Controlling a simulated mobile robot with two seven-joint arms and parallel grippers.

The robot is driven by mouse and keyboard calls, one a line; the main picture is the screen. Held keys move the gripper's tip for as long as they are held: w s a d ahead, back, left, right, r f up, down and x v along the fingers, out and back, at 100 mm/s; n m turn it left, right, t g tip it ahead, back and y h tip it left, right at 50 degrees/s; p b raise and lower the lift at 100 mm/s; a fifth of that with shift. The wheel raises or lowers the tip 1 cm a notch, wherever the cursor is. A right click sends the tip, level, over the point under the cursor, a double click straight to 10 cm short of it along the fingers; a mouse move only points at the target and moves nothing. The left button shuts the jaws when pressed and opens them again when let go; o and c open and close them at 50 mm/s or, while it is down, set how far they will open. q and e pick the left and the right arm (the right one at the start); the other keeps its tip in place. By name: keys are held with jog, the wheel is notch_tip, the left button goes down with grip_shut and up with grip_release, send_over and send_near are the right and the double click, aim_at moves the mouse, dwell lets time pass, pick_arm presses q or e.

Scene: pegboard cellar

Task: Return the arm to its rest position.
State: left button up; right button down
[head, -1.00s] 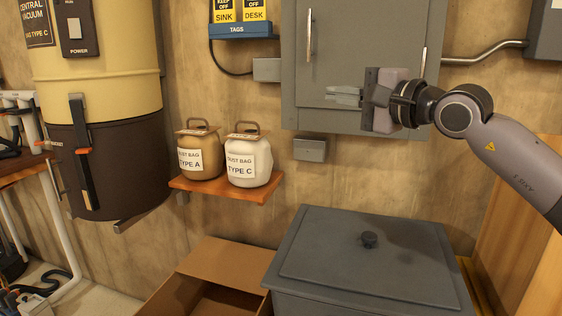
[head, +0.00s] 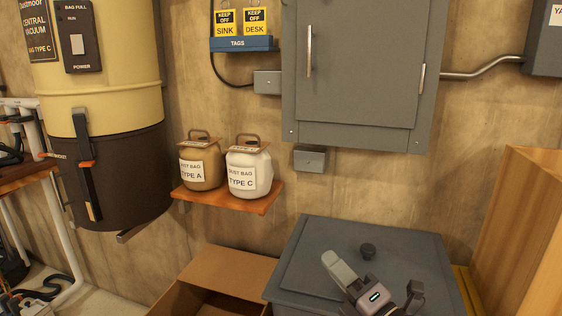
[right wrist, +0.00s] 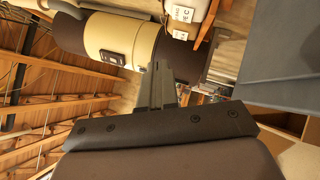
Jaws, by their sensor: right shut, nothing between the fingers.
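My right gripper (head: 340,268) is low in the head view, in front of the grey lidded bin. Its fingers are together with nothing between them, pointing up and to the left. In the right wrist view the shut fingers (right wrist: 160,88) point toward the central vacuum (right wrist: 118,38), which looks tilted there. Most of my right arm is out of the head view. My left gripper is not in view.
The grey bin (head: 400,262) with a black knob stands below the grey wall cabinet (head: 370,70). An open cardboard box (head: 225,268) is left of it. Two dust bags stand on a wooden shelf (head: 270,200). A wooden panel (head: 510,220) is at right.

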jog(key=s+d+f+m+g+h+p, duration=0.1)
jog(key=s+d+f+m+g+h, duration=0.2)
jog(key=s+f+m, duration=0.9)
jog(key=s+d+f+m+g+h+p, duration=0.1)
jog(key=s+d+f+m+g+h, duration=0.3)
jog(key=s+f+m, duration=0.8)
jog(key=d+f+m+h, duration=0.2)
jog(key=d, duration=0.1)
jog(key=shift+d+f+m+h+p, duration=0.25)
jog(key=shift+f+m+h+p, duration=0.05)
jog(key=shift+f, duration=0.05)
